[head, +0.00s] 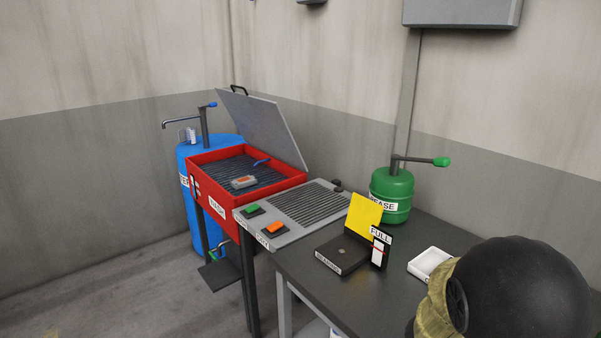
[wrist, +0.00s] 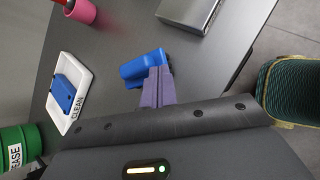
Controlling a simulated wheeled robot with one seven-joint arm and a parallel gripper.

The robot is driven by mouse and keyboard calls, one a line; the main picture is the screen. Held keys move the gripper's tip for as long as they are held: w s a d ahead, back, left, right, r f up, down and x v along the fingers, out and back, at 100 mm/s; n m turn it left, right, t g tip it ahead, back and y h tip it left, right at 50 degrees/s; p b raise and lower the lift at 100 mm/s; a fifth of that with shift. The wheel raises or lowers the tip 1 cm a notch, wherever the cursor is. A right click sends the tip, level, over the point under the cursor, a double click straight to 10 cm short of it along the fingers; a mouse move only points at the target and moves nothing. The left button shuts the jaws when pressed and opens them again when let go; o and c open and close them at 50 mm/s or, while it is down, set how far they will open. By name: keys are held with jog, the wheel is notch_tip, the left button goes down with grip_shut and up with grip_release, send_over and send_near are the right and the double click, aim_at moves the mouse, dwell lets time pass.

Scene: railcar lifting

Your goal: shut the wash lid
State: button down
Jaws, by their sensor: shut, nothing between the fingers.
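The wash lid (head: 262,122) is a grey panel with a dark handle (head: 239,90). It stands open, tilted up and back over the red wash basin (head: 243,209). In the basin, on a dark slatted grate, lie a grey part with an orange mark (head: 243,182) and a small blue item (head: 262,162). My gripper (wrist: 157,88) shows in the wrist view, shut and empty, above the dark table and overlapping a blue object (wrist: 144,66). It is not visible in the head view, and the wash lid is not in the wrist view.
A blue drum (head: 187,161) with a tap stands behind the basin. A grey panel with green and orange buttons (head: 275,229) adjoins it. The green grease can (head: 391,192) and a black box with a yellow flap (head: 364,216) are on the table. A dark round shape fills the lower right.

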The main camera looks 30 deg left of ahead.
jog(key=s+d+r+m+g+y+p, duration=0.1)
jog(key=s+d+r+m+y+p, duration=0.1)
jog(key=s+m, duration=0.4)
jog(key=s+d+r+m+g+y+p, duration=0.1)
jog(key=s+r+m+y, duration=0.4)
jog(key=m, duration=0.9)
jog(key=shift+s+d+r+g+p, duration=0.4)
jog(key=shift+s+d+r+p, duration=0.2)
jog(key=shift+s+r+p, duration=0.45)
jog(key=shift+s+f, duration=0.1)
jog(key=shift+s, duration=0.1)
